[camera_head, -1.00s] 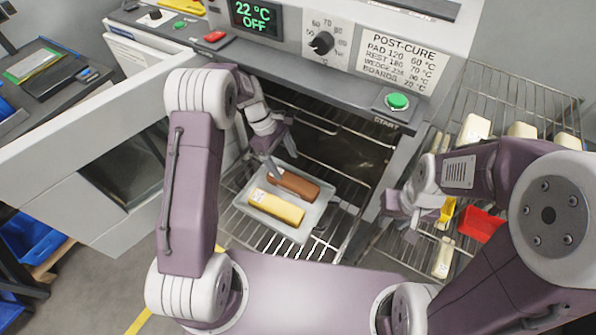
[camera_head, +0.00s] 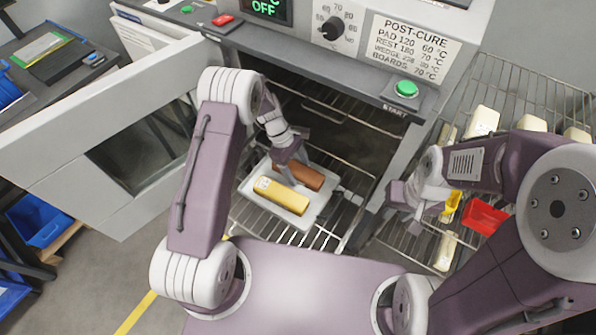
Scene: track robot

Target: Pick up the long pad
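A pale tray (camera_head: 318,213) sits on the wire rack inside the open oven. A yellow pad (camera_head: 281,196) lies on its near side and a brown pad (camera_head: 308,176) lies behind it. They look similar in length, and part of the brown pad is hidden.
The oven door (camera_head: 95,140) stands open on the left. A wire shelf (camera_head: 520,95) on the right holds several cream blocks, a red item (camera_head: 484,216) and a yellow item (camera_head: 452,205). A green start button (camera_head: 406,89) is above the oven's right side.

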